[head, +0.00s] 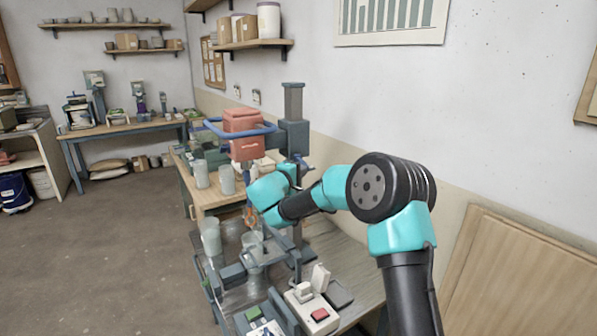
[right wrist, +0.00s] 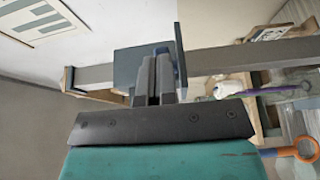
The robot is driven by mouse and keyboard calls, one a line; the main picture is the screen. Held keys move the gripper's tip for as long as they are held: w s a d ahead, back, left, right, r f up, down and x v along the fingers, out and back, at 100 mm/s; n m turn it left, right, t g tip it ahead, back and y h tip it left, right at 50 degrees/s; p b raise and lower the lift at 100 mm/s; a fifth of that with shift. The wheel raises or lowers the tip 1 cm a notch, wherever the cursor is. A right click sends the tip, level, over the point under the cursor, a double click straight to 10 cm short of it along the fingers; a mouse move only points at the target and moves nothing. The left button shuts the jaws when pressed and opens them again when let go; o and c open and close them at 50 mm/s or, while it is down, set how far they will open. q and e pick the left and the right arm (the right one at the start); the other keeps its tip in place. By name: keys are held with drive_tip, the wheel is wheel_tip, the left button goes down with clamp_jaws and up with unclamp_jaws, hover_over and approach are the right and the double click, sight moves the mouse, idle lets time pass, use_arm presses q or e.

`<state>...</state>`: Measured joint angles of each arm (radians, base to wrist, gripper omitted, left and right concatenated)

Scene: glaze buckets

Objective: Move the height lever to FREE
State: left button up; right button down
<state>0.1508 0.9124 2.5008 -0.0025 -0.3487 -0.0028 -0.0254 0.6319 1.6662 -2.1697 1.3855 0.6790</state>
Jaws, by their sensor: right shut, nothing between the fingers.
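The mixer stand has a grey upright column (head: 293,100), a dark blue-grey carriage (head: 292,137) and a red motor head (head: 243,120) with a blue bar handle. My right gripper (right wrist: 155,75) is shut and empty, with its fingers pointing at the column beside the carriage (right wrist: 128,62). In the head view my teal wrist covers much of this spot. I cannot clearly make out the height lever or its FREE mark; the fingers may hide it, and contact cannot be told. My left gripper is in neither view.
An orange ring (right wrist: 303,149) hangs below the motor head. Pale cups (head: 227,180) stand on the bench behind. A control box with a red button (head: 320,315) and a green-topped item (head: 253,314) sit at the front. The floor to the left is clear.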

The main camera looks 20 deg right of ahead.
drive_tip(key=shift+s+d, duration=0.2)
drive_tip(key=shift+d, duration=0.6)
drive_tip(key=shift+s+d, duration=0.15)
drive_tip(key=shift+d, duration=0.6)
drive_tip(key=shift+s, duration=0.1)
drive_tip(key=s+a, duration=0.6)
drive_tip(key=s, duration=0.1)
drive_tip(key=shift+s, duration=0.4)
